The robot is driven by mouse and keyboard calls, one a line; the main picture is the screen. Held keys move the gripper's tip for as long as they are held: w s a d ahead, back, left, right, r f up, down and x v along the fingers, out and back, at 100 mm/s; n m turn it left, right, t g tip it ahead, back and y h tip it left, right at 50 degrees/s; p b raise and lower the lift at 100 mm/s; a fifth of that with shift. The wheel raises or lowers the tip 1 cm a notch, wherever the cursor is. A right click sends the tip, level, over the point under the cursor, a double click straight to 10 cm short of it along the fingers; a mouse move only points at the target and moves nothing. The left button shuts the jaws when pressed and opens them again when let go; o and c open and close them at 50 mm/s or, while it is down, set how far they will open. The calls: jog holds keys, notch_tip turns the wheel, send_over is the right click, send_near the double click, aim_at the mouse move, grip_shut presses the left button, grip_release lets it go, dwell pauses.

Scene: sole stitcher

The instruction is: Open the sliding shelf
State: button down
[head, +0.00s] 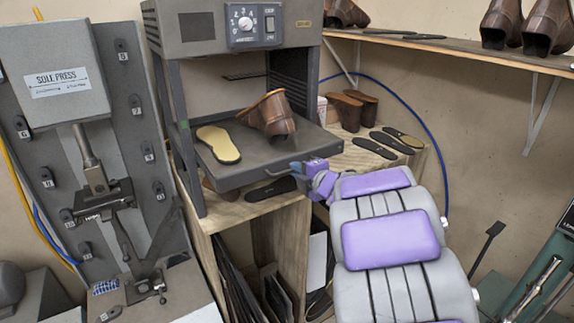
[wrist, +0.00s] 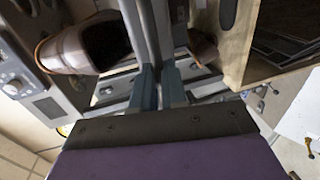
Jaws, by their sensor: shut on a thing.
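The sliding shelf (head: 255,161) is a dark grey flat tray in the open grey machine frame, and it sticks out at the front. A brown shoe (head: 268,114) and a yellowish sole (head: 218,144) lie on it. My gripper (head: 299,168) is at the shelf's front edge, toward its right end. The exact contact is partly hidden. The shoe (wrist: 88,47) shows left of the edge.
A wooden cabinet (head: 297,235) with upright sheets stands under the machine. The sole press (head: 68,85) is close at left. Brown shoes and dark soles (head: 375,148) lie on the wooden top at right. A wall shelf (head: 470,55) is above. A green machine (head: 545,280) stands at lower right.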

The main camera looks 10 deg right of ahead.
jog(key=shift+s+d+f, duration=0.1)
jog(key=shift+s+d, duration=0.15)
jog(key=shift+s, duration=0.55)
jog(key=shift+s+d+f, duration=0.1)
jog(key=shift+s+d, duration=0.2)
jog(key=shift+s, duration=0.5)
jog(key=shift+s+d, duration=0.25)
jog(key=shift+s, duration=0.55)
jog(key=c, duration=1.2)
grip_release()
jog(key=shift+w+a, duration=0.1)
jog(key=shift+w, duration=0.1)
jog(key=shift+o, duration=0.2)
jog(key=shift+r, duration=0.1)
jog(key=shift+s, duration=0.2)
jog(key=v, duration=1.7)
